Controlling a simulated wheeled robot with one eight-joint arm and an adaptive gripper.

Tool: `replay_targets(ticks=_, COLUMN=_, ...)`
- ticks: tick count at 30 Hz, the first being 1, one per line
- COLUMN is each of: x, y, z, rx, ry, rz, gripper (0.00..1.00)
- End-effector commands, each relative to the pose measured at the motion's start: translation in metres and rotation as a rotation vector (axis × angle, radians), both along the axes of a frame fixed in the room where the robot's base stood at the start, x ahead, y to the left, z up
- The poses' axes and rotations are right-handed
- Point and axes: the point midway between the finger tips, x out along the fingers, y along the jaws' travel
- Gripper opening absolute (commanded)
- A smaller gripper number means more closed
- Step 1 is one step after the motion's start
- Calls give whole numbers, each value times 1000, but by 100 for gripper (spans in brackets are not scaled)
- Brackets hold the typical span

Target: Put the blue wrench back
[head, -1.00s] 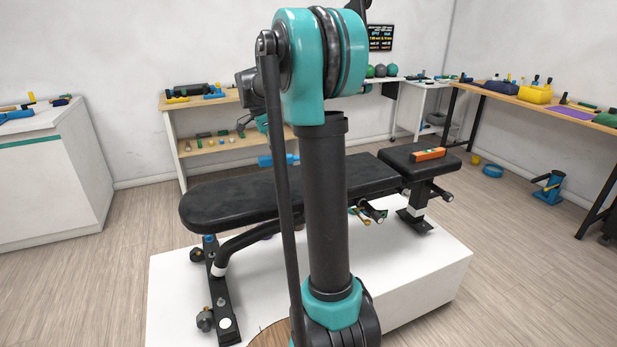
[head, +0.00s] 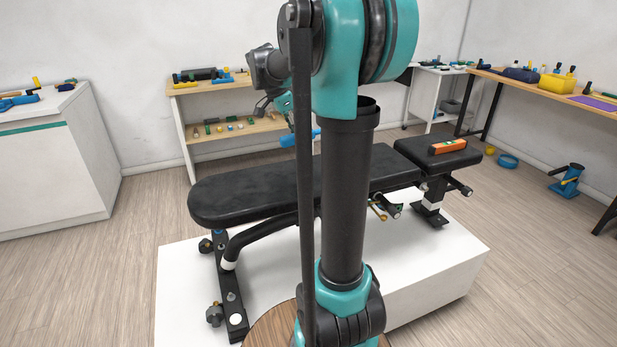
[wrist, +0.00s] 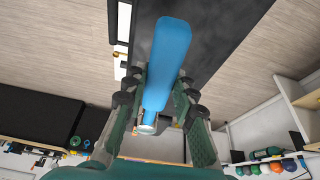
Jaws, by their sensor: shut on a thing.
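The blue wrench (wrist: 168,60) is between the two fingers of my gripper (wrist: 158,97) in the wrist view. Its broad blue end points away from the palm, and a silver part shows at the end near the palm. My gripper is shut on it. In the head view the blue wrench (head: 300,138) shows as a small blue piece above the far edge of the black bench, partly hidden by my arm. My gripper (head: 284,112) is only partly visible there.
A black padded bench (head: 250,190) stands on a white platform (head: 430,270), with an orange level (head: 449,146) on its seat. Behind is a two-level wooden shelf (head: 190,134) with tools. A white cabinet (head: 50,170) is left; a wooden table (head: 540,90) is right.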

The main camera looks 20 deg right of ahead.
Motion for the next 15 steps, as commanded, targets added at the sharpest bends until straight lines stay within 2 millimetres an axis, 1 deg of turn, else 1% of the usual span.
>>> replay_targets(ticks=1, x=0, y=0, z=-13, rx=0, ry=0, rz=0, gripper=0)
replay_targets(ticks=9, x=0, y=0, z=-77, rx=0, ry=0, rz=0, gripper=0)
replay_targets(ticks=12, x=1, y=0, z=-96, rx=0, ry=0, rz=0, gripper=0)
replay_targets(ticks=15, x=0, y=0, z=-108, rx=0, ry=0, rz=0, gripper=0)
